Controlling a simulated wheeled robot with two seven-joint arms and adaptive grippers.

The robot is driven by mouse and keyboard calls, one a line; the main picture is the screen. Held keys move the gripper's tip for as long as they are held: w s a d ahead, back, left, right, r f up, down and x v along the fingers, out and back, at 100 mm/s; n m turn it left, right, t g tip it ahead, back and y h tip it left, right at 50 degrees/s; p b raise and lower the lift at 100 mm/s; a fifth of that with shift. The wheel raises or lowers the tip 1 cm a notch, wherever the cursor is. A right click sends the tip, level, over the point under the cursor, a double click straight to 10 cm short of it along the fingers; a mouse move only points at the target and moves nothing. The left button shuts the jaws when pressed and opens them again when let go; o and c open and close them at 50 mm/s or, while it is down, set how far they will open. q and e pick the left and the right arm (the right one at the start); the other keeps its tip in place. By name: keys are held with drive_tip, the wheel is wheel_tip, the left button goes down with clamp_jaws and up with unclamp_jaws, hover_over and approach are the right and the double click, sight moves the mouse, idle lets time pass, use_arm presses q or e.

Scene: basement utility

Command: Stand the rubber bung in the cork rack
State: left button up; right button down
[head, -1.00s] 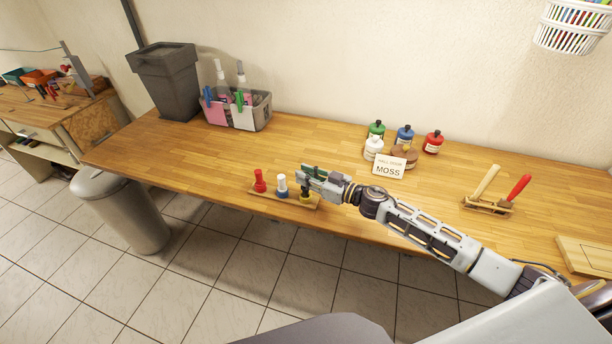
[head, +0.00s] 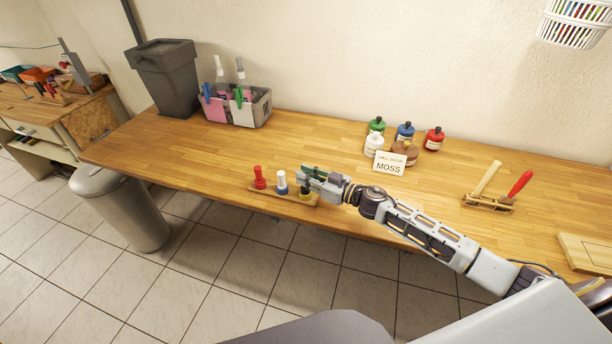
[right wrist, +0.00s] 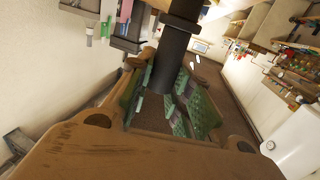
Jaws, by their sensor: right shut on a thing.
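The cork rack (head: 270,191) is a low wooden strip near the table's front edge. A red piece (head: 259,177) and a white-and-blue piece (head: 281,183) stand upright in it. My right gripper (head: 308,178) is above the rack's right end, shut on the dark rubber bung (head: 304,190). The bung looks upright, with yellow at its foot against the rack; whether it is fully seated I cannot tell. In the right wrist view a black cylinder (right wrist: 172,60), apparently the bung, stands between green finger pads (right wrist: 182,115). My left gripper is not in view.
Several small bottles (head: 404,135) and a MOSS sign (head: 389,164) stand behind, to the right. A tool holder (head: 488,203) is farther right. A caddy (head: 243,112) and grey bin (head: 167,75) stand at the back left. The table left of the rack is clear.

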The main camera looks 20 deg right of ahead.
drive_tip(key=shift+f+b, duration=0.45)
drive_tip(key=shift+f, duration=0.45)
drive_tip(key=c, duration=1.2)
unclamp_jaws()
drive_tip(key=shift+c, duration=0.2)
drive_tip(key=shift+f, duration=0.1)
drive_tip(key=shift+s, duration=0.1)
drive_tip(key=shift+s+d, duration=0.1)
drive_tip(key=shift+d, duration=0.05)
drive_tip(key=shift+s+d, duration=0.25)
drive_tip(key=shift+d, duration=0.05)
drive_tip(key=v, duration=1)
drive_tip(key=shift+s+d+r, duration=0.2)
drive_tip(key=shift+s, duration=0.1)
drive_tip(key=shift+s+f, duration=0.1)
